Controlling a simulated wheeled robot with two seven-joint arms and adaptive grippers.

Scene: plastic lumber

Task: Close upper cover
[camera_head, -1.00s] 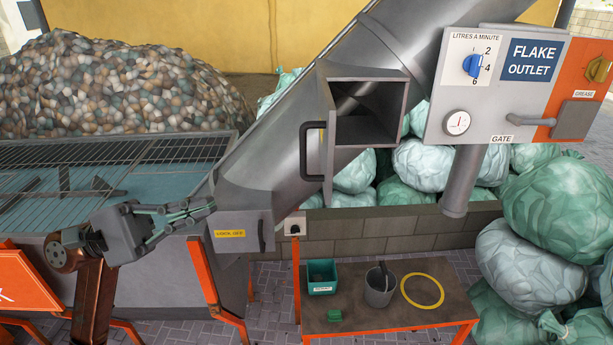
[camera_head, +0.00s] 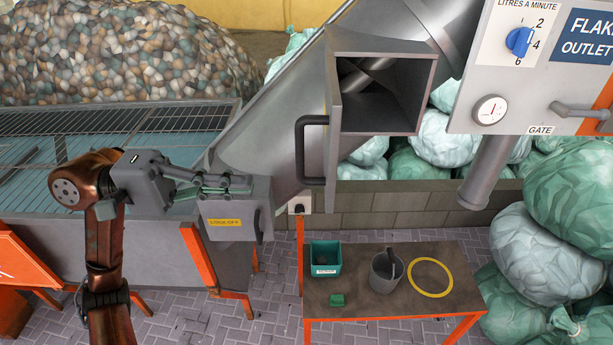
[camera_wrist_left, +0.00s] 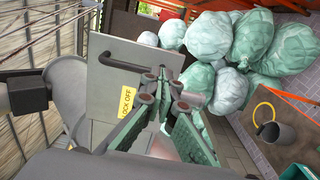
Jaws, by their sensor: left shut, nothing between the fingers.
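The upper cover (camera_head: 333,125), a grey panel with a black bar handle (camera_head: 312,150), stands open at the left side of the square opening (camera_head: 388,95) in the sloping chute. The screw inside shows. My left gripper (camera_head: 243,184) is shut and empty, left of and below that handle. It is over the top of the lower grey box with a yellow lock-off label (camera_head: 226,222); I cannot tell whether they touch. In the left wrist view, my left gripper (camera_wrist_left: 161,92) is in front of a grey panel (camera_wrist_left: 125,60) with that label. My right gripper is out of view.
A grey control panel (camera_head: 535,90) with a blue knob and a gauge stands to the right. Below is a low table (camera_head: 345,295) with a green bin, a grey bucket and a yellow ring. Full bags (camera_head: 550,190) are piled behind and right. A grated hopper (camera_head: 60,185) is left.

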